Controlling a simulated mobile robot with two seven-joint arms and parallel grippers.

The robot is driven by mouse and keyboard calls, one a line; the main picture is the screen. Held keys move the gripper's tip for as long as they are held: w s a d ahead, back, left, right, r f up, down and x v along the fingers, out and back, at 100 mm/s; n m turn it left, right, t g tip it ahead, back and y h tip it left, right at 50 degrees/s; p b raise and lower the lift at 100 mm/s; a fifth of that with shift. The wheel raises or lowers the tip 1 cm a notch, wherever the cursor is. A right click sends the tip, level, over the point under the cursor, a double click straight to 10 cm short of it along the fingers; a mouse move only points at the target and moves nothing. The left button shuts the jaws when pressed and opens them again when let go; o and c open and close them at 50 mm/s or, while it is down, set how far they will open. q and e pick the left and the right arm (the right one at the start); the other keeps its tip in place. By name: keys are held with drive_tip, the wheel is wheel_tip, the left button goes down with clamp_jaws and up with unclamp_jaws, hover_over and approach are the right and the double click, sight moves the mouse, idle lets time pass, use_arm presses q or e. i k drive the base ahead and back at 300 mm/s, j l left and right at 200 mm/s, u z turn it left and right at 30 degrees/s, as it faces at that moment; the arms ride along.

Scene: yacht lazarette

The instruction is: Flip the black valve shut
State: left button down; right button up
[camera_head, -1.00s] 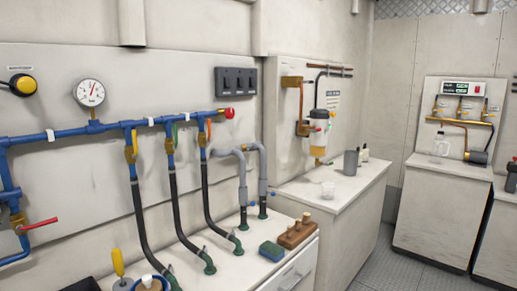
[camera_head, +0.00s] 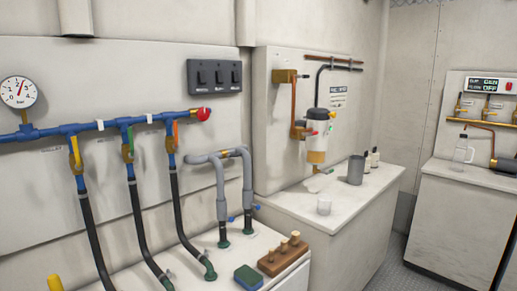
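I cannot make out a valve with a clearly black handle. On the blue pipe manifold (camera_head: 90,128), brass valves carry a yellow handle (camera_head: 75,150), a green handle (camera_head: 130,140) and an orange handle (camera_head: 175,133), each pointing down along its pipe. On the far right panel (camera_head: 480,85), small brass valves (camera_head: 461,107) stand above a brass pipe, under a display reading GEN OFF (camera_head: 490,84). Their handle colours are too small to tell. Neither of my grippers is in view.
A sponge (camera_head: 248,277) and a wooden plug block (camera_head: 284,255) lie on the front counter. Floor (camera_head: 395,272) shows between counters.

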sight(228, 156)
drive_tip(key=i+l, duration=0.75)
drive_tip(key=l, duration=0.15)
drive_tip(key=i+l, duration=0.7)
drive_tip(key=l, duration=0.15)
drive_tip(key=l+z, duration=0.05)
